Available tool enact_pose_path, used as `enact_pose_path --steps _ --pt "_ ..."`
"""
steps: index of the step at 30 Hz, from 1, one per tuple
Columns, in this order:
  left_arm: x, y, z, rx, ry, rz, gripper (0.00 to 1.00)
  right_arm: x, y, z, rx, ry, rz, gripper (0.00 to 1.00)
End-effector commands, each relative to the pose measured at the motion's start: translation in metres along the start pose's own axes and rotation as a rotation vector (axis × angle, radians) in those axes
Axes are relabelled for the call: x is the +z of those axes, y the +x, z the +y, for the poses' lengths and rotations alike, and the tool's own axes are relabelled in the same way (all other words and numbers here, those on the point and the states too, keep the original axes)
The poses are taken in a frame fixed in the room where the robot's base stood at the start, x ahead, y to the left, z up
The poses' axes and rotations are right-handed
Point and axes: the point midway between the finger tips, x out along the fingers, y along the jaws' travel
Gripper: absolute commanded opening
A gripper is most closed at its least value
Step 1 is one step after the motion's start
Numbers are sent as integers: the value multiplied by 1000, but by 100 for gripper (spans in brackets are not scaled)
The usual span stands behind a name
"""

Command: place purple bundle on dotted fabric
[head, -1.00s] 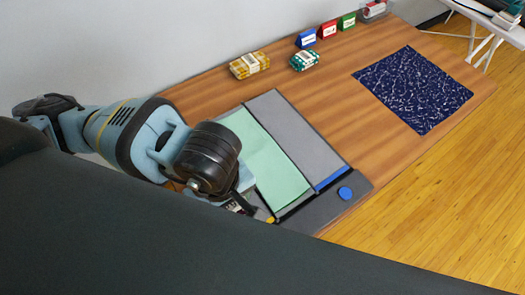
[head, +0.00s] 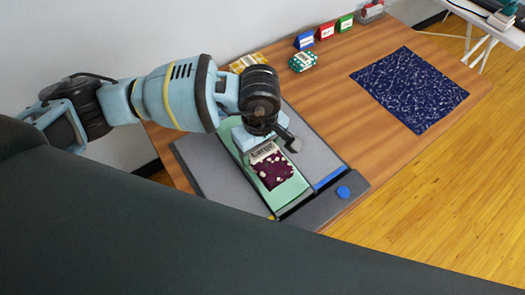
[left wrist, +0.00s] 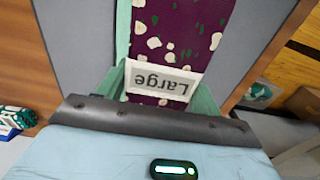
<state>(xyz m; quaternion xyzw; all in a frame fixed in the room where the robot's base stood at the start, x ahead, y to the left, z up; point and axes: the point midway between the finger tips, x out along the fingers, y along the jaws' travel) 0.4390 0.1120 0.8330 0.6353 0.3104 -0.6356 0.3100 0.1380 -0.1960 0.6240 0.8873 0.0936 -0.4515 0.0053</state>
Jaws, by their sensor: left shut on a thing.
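The purple bundle (head: 272,172) is dark purple with pale spots and has a white band reading "Large". My left gripper (head: 262,146) is shut on it at the band end, above the mint green strip of the grey board. In the left wrist view the bundle (left wrist: 180,35) runs up from the jaw edge (left wrist: 150,120). I cannot tell how high it is above the strip. The dotted fabric (head: 410,90), a dark blue square with white specks, lies flat at the right of the table, apart from the gripper. Nothing lies on it. My right gripper is not in view.
The grey board (head: 215,170) has a blue round button (head: 343,192). A yellow bundle (head: 248,62) and a teal bundle (head: 302,62) lie behind it. Blue, red and green signs stand at the wall. Wood between board and fabric is clear.

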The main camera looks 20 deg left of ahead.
Motion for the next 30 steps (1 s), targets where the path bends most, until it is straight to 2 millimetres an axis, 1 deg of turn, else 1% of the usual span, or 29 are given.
enact_pose_path --steps 1,3,11,14,18,20,30 --pt "-2 0 5 1 -1 0 39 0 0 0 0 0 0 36" --pt "-5 0 10 1 0 0 39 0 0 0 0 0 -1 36" --pt "-6 3 12 0 1 -1 39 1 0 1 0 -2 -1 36" --pt "-6 11 11 -1 0 -1 39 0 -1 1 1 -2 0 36" --pt "-6 29 11 -1 -1 -1 39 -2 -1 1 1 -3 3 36" --pt "-6 35 11 -1 -1 0 39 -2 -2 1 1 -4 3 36" --pt "-6 39 11 -1 0 -1 39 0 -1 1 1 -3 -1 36"
